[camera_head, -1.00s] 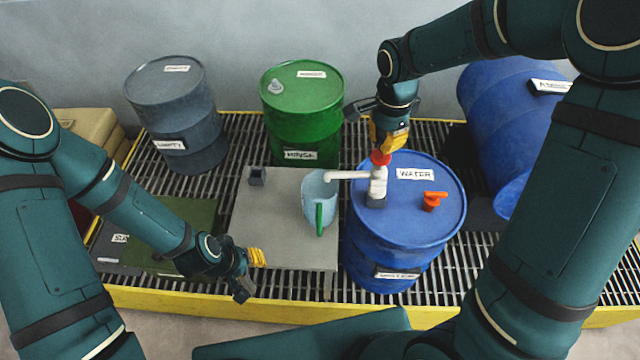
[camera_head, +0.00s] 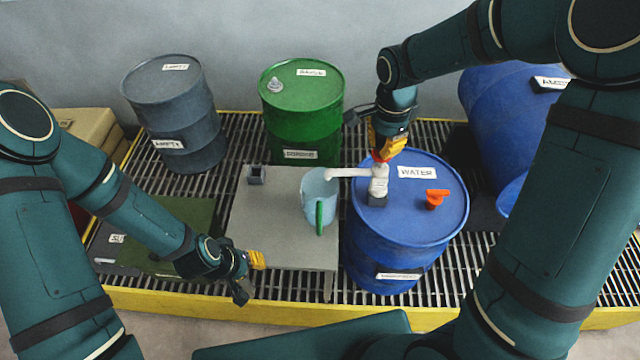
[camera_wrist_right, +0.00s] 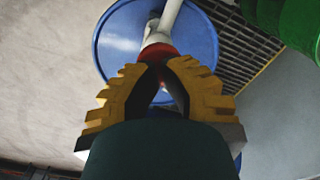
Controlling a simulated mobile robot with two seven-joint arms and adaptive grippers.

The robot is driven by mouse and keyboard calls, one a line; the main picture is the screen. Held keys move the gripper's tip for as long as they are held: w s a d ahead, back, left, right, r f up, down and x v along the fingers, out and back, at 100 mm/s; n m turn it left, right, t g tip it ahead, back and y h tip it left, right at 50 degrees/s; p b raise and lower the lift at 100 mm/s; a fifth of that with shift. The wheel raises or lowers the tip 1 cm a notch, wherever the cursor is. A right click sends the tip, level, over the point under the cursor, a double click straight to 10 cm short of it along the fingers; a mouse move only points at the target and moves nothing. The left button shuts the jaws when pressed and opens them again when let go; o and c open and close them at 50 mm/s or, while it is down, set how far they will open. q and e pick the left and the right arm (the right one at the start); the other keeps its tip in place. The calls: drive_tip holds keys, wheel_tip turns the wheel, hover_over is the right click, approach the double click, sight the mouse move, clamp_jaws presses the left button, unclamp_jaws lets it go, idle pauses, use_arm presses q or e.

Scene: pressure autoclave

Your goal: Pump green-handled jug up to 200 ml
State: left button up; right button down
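The pale blue jug (camera_head: 313,190) stands upright on the grey plate, its green handle (camera_head: 320,216) facing me. Its liquid level is too small to read. A white hand pump (camera_head: 378,182) stands on the blue WATER drum (camera_head: 437,205); its spout (camera_head: 345,173) ends over the jug's mouth. My right gripper (camera_head: 382,154) is at the pump's red top, directly above it. In the right wrist view its yellow fingertips (camera_wrist_right: 158,64) meet over the red top (camera_wrist_right: 159,51). My left gripper (camera_head: 259,261) is low over the plate's front left edge, apart from the jug; its finger gap is unclear.
An orange valve or cap (camera_head: 435,199) sits on the drum's lid. A green drum (camera_head: 302,120) and a grey drum (camera_head: 178,115) stand behind; another blue drum (camera_head: 510,110) is at right.

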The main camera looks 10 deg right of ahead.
drive_tip(key=shift+f+b, duration=1.2)
drive_tip(key=shift+f, duration=0.6)
drive_tip(key=shift+r+p, duration=2.55)
drive_tip(key=shift+r, duration=0.65)
drive_tip(key=shift+f, duration=0.2)
